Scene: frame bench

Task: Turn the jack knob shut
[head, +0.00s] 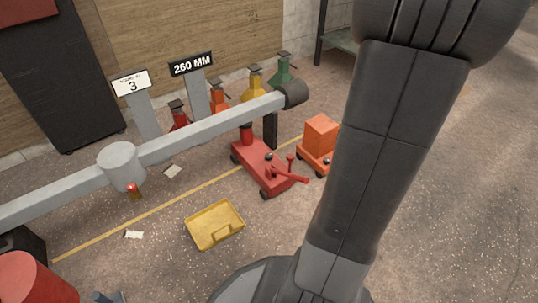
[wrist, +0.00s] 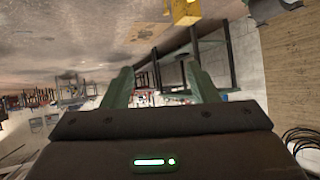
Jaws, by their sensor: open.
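The red floor jack (head: 265,172) stands on the floor under the long grey beam (head: 190,140), near the beam's right end. Its red handle (head: 292,178) points right, and a small red ball-topped part (head: 290,157) stands up near it. I cannot tell which small part is the knob, or how far it is turned. My gripper (wrist: 157,70) shows in the wrist view with its two green-grey fingers apart and nothing between them. The jack is not recognisable in the wrist view. My gripper's fingers cannot be made out in the head view, where my arm fills the right of centre.
An orange block on a wheeled base (head: 320,138) stands right of the jack. A yellow tray (head: 215,224) lies in front. Several coloured stands line the wall, beside a "260 MM" sign (head: 192,65). A red cylinder (head: 35,280) is at lower left. The right-hand floor is clear.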

